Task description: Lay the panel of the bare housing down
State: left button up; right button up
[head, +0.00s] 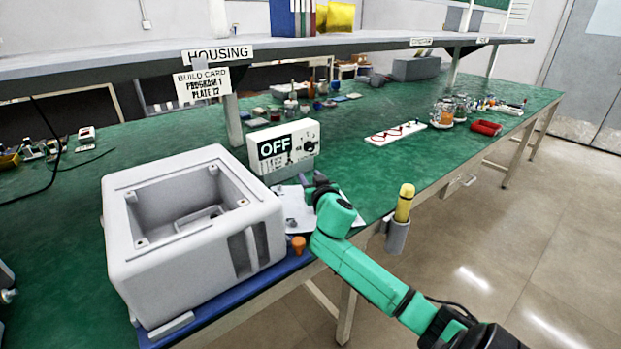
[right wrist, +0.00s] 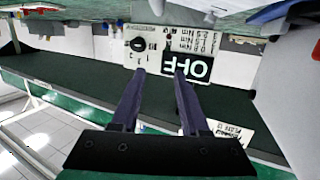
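A bare grey housing (head: 135,250), open at the top and hollow, stands on a blue base at the left of the bench. It also shows at the right edge of the right wrist view (right wrist: 295,85). A flat white sheet or plate (head: 293,207) lies right of it, partly hidden by my right arm; I cannot tell whether it is the panel. My right gripper (head: 308,181) is low over this plate, in front of a white OFF box (head: 289,146). In the right wrist view its two fingers (right wrist: 160,73) are apart with nothing between them. My left gripper is out of view.
An orange knob-like piece (head: 298,244) sits at the housing's near right corner. A yellow-handled tool (head: 404,203) stands in a grey holder at the bench edge. A white strip with red cord (head: 395,133) lies farther back. Green bench surface (head: 350,165) is free between them.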

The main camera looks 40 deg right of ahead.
jog(key=r+v, duration=0.1)
jog(key=v, duration=1.1)
